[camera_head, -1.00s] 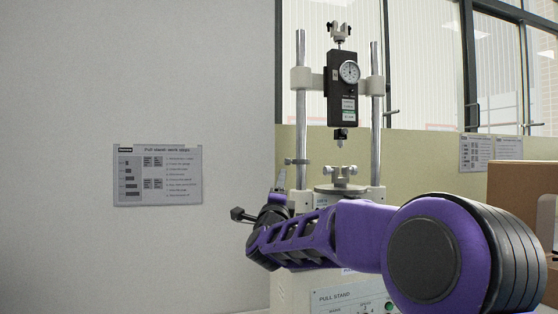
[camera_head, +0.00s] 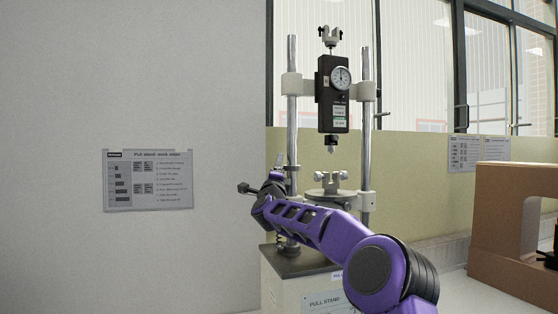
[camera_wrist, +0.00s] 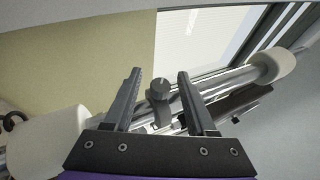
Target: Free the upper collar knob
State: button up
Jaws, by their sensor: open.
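The pull stand (camera_head: 332,95) has two upright steel columns. A small dark knob (camera_wrist: 160,88) sits on a grey collar (camera_wrist: 162,115) around a column in the wrist view. My gripper (camera_wrist: 160,74) is open, with one finger on each side of the knob and gaps visible on both sides. In the head view my gripper (camera_head: 279,161) is at the left column (camera_head: 292,110), by a thin collar there; the knob itself cannot be made out. I cannot tell how deep the knob lies between the fingers.
White crosshead clamps (camera_head: 292,86) hold the black dial gauge (camera_head: 340,78) above. A round table with a clamp (camera_head: 328,190) stands right of my gripper. A brown box-like frame (camera_head: 500,215) is at the right. A wall sheet (camera_head: 148,181) hangs left.

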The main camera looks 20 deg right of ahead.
jog(key=shift+p+x, duration=0.35)
jog(key=shift+x, duration=0.85)
grip_shut()
